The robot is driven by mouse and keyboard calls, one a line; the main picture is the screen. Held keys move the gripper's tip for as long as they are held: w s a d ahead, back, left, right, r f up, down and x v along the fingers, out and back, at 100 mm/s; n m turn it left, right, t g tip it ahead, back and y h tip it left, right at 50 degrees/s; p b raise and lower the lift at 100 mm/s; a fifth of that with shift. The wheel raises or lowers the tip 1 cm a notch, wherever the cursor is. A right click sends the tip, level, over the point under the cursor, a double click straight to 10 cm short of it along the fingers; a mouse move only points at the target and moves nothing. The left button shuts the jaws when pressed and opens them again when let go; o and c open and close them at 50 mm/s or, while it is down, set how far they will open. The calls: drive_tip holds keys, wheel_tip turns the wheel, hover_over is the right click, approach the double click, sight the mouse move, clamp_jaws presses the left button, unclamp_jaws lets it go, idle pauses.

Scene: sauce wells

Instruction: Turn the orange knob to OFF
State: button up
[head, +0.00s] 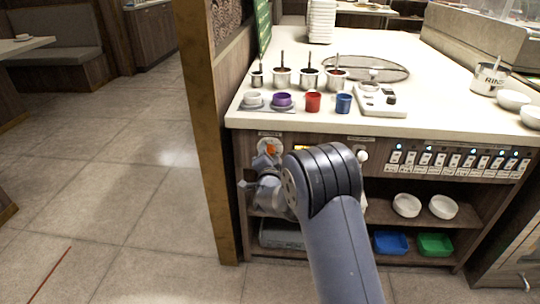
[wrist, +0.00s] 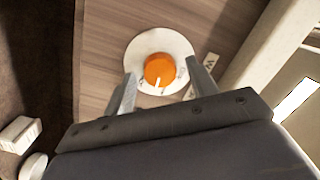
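The orange knob (wrist: 159,70) sits on a round white dial plate on the wood front panel, with a pale pointer line toward its lower edge in the wrist view. The dial's lettering is too small to read. In the head view the knob (head: 270,149) is at the left end of the counter front. My gripper (wrist: 163,88) is open, its two fingers apart on either side of the dial's lower part. The fingertips appear close to the panel; I cannot tell whether they touch it. In the head view my gripper (head: 268,168) is just below the knob, partly hidden by my arm.
A white knob (head: 362,156) and a row of lit switches (head: 460,160) lie further right on the panel. Cups and pots stand on the counter (head: 440,115) above. A wooden post (head: 205,130) stands left.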

drive_tip(key=c, duration=0.9)
drive_tip(key=shift+c, duration=0.2)
drive_tip(key=shift+n, duration=0.4)
drive_tip(key=n, duration=0.3)
drive_tip(key=shift+r+n, duration=0.15)
drive_tip(key=shift+n, duration=0.25)
drive_tip(key=n+p, duration=0.2)
drive_tip(key=n, duration=0.2)
drive_tip(key=shift+a+r+g, duration=0.1)
drive_tip(key=shift+r+g, duration=0.05)
drive_tip(key=shift+g, duration=0.25)
drive_tip(key=n+h+p, duration=0.1)
drive_tip(key=n+p, duration=0.2)
drive_tip(key=n, duration=0.2)
drive_tip(key=shift+a, duration=0.1)
drive_tip(key=shift+n+p, duration=0.9)
drive_tip(key=shift+n, duration=0.4)
drive_tip(key=shift+h, duration=0.3)
